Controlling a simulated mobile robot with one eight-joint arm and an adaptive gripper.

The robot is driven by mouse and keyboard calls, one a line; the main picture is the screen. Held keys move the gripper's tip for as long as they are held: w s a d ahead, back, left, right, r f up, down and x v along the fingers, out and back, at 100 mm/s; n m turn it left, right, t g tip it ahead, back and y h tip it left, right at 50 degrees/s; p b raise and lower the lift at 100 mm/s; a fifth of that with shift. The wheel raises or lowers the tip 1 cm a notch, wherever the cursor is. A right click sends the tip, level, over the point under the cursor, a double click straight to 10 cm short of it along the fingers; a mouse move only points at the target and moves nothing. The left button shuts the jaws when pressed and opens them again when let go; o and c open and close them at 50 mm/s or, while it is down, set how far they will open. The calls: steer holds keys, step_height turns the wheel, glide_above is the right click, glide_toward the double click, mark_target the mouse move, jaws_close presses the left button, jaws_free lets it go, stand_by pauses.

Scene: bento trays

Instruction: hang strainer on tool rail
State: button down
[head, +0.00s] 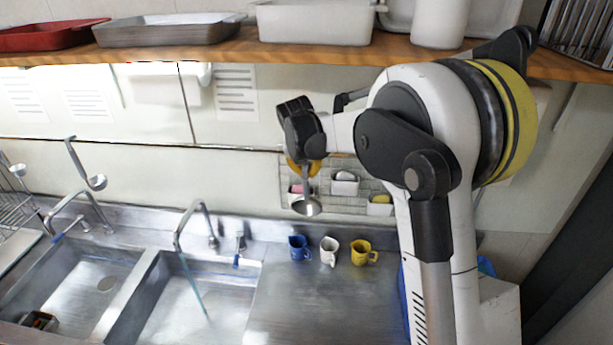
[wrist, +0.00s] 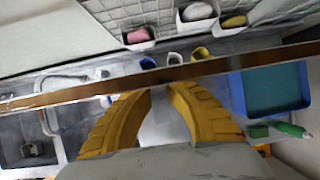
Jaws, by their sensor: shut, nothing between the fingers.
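The metal strainer (head: 307,207) shows in the head view with its round bowl low and its handle upright. Its top end is hidden at my gripper (head: 304,167), so I cannot tell whether it hangs on the tool rail (head: 232,148). The rail runs level along the wall behind. In the wrist view the rail (wrist: 60,97) crosses as a brown bar just past the yellow fingertips of my gripper (wrist: 160,87). The fingers are shut with nothing held between them. I cannot make out the strainer in the wrist view.
A ladle (head: 96,182) hangs at the left. Blue (head: 299,248), white (head: 329,251) and yellow (head: 360,254) mugs stand on the counter below. Small wall bins (head: 344,183) are close behind my gripper. A wooden shelf (head: 220,48) with trays runs above. Sinks are at the left.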

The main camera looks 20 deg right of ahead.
steer(key=shift+b+x, duration=1.05)
steer(key=shift+x, duration=0.4)
steer(key=shift+a, duration=0.1)
